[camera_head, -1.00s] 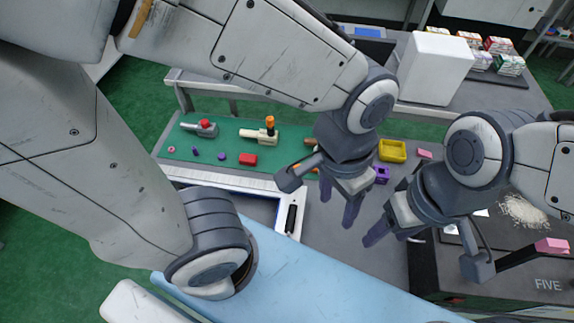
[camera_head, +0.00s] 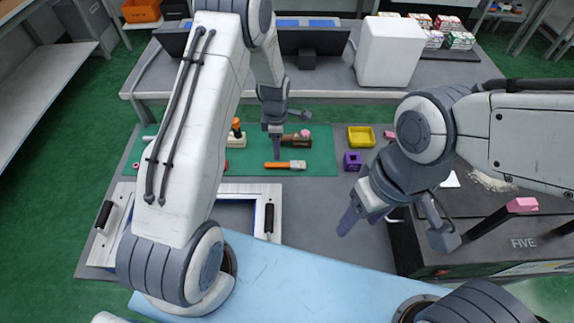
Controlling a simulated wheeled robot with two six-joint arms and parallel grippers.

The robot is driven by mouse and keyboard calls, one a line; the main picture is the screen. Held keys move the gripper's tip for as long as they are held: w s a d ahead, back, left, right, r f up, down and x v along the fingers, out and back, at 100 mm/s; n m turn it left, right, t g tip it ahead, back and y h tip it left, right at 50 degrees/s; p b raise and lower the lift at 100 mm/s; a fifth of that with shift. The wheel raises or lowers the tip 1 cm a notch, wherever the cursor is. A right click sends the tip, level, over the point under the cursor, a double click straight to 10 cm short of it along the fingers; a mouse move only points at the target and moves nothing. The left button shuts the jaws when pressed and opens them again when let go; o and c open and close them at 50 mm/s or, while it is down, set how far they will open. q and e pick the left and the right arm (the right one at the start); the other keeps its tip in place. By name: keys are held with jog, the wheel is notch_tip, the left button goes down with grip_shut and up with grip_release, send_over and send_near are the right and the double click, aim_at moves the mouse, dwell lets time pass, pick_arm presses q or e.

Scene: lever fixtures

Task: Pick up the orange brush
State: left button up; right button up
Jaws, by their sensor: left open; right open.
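The orange brush (camera_head: 279,165) lies flat on the green mat (camera_head: 322,152), its pale head to the right. My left gripper (camera_head: 276,152) points down just above and behind the brush's orange handle, open with nothing in it. I cannot tell the exact height of its tips over the handle. My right gripper (camera_head: 356,214) is open and empty to the right, over the grey table in front of the purple block.
A purple block (camera_head: 352,161) and a yellow tray (camera_head: 361,137) stand right of the mat. Lever fixtures (camera_head: 297,138) stand behind the brush. A white frame with black handles (camera_head: 269,218) lies in front. A dark box marked FIVE (camera_head: 480,240) is at right.

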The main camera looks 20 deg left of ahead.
aim_at(278, 164)
pick_arm(q)
notch_tip(278, 164, down, 9)
jog(key=shift+r+p, duration=0.2)
jog(key=shift+p, duration=0.35)
grip_shut()
